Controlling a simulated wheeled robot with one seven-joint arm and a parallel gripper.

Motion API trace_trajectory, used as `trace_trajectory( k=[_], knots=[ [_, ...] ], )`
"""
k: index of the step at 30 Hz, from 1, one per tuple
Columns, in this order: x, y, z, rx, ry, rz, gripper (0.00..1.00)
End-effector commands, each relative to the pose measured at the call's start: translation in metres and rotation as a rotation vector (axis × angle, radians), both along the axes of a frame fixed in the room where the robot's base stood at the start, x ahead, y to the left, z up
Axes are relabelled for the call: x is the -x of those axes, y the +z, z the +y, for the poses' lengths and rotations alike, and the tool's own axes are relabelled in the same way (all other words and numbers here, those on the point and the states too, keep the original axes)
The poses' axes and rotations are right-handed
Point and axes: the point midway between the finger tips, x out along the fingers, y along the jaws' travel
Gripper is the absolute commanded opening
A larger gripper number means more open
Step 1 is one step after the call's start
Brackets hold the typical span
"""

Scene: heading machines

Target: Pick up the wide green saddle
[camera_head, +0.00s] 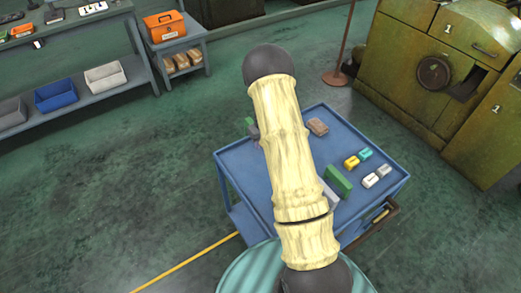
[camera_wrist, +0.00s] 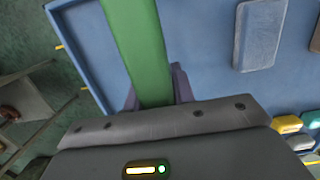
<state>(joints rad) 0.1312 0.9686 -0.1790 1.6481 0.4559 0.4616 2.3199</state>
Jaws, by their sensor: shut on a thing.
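A green piece (camera_wrist: 140,45) shows in the wrist view as a long, flat-faced bar running up to the top edge. My gripper (camera_wrist: 156,92) has one finger on each side of its lower end and is shut on it. The blue cart top lies beneath; I cannot tell how far the piece is above it. In the head view a bit of green (camera_head: 248,121) shows at the left edge of my arm, which hides most of the gripper. Another green block (camera_head: 338,181) stands on the cart, right of my arm.
The blue cart (camera_head: 240,165) also carries a brown block (camera_head: 318,126), a grey block (camera_head: 329,195), and small yellow (camera_head: 351,162), teal (camera_head: 365,154) and pale pieces (camera_head: 370,181). A green machine (camera_head: 450,80) stands at right. Open floor lies left of the cart.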

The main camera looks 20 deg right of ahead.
Motion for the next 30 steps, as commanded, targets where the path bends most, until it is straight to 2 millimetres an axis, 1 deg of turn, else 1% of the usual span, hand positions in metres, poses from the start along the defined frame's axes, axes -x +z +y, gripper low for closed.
trace_trajectory(
  k=[1,3,6,9,18,30],
  knots=[
    [-0.001,0.011,-0.002,0.003,-0.002,-0.005,0.0],
    [0.0,0.024,-0.005,0.003,-0.008,-0.005,0.0],
    [0.001,0.038,-0.008,0.003,-0.012,-0.003,0.0],
    [0.001,0.044,-0.008,0.002,-0.011,0.0,0.0],
    [0.0,0.046,0.001,0.001,0.003,0.0,0.0],
    [0.0,0.047,0.003,0.001,0.024,0.0,0.0]
  ],
)
